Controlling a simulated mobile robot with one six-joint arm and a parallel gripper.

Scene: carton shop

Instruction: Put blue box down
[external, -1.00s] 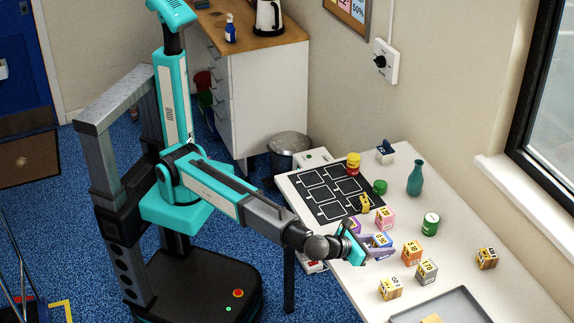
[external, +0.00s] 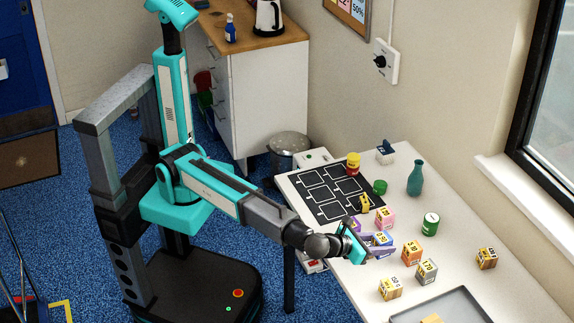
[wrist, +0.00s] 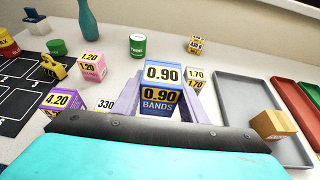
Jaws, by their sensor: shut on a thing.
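The blue box (wrist: 161,104), marked 0.90 BANDS on a white and yellow label, stands upright in the middle of the wrist view. My gripper (wrist: 163,92) is shut on it, with one pale purple finger along each side. In the external view the blue box (external: 383,239) shows small and partly hidden at my gripper (external: 379,244), over the near side of the white table (external: 455,275). I cannot tell whether its underside touches the table.
A pink box (wrist: 92,66) and a purple box (wrist: 58,101) stand to the left. A grey box (external: 427,271) and an orange box (external: 412,252) are close on the right. A grey tray (wrist: 240,88) lies further right. A dark marked board (external: 325,192) is at the left end.

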